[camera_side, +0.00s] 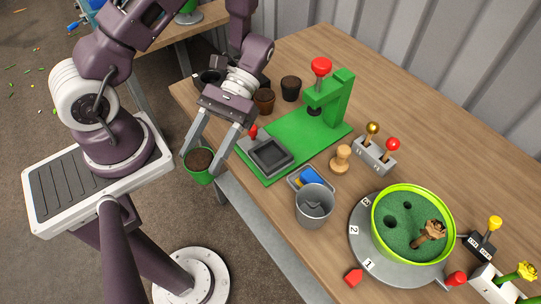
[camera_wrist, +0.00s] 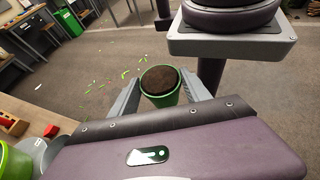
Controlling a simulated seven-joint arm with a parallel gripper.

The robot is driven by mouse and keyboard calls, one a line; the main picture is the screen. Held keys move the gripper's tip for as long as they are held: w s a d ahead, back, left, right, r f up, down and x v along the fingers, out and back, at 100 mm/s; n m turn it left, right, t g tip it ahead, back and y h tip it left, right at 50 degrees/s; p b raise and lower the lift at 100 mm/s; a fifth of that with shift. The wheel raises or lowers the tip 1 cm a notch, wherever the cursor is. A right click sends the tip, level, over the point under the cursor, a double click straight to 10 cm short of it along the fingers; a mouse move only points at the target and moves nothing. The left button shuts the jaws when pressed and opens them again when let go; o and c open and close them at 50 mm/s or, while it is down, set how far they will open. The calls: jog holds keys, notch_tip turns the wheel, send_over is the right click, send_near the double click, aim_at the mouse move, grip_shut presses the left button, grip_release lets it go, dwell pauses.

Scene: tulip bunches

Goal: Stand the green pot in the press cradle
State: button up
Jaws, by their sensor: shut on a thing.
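The green pot (camera_side: 200,177), filled with dark soil, is held between the fingers of my gripper (camera_side: 208,158), out past the table's left edge and above the floor. It looks upright or nearly so. In the wrist view the green pot (camera_wrist: 160,98) sits between both fingers of my gripper (camera_wrist: 164,95). The press (camera_side: 322,110) is a green stand with a red knob on the table. Its grey square cradle (camera_side: 269,156) lies at the near left of the green base, to the right of the pot, and looks empty.
Small dark pots (camera_side: 291,89) stand behind the press base. A grey cup (camera_side: 314,206), a blue sponge tray (camera_side: 309,178) and a wooden stamp (camera_side: 341,158) stand in front. A turntable (camera_side: 366,238) bears a green foam bowl at right. A red-knobbed lever (camera_side: 253,131) rises beside the cradle.

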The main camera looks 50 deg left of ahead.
jog(key=w+d+n+t+h, duration=0.2)
jog(key=w+n+t+h, duration=0.2)
jog(key=w+n+h, duration=0.15)
jog(key=n+t+h, duration=0.2)
jog(key=n+t, duration=0.8)
send_over(266, 155)
notch_tip(266, 155, down, 7)
jog(key=shift+r, duration=0.2)
jog(key=shift+f, duration=0.15)
jog(key=o, duration=1.4)
jog(key=shift+o, duration=0.2)
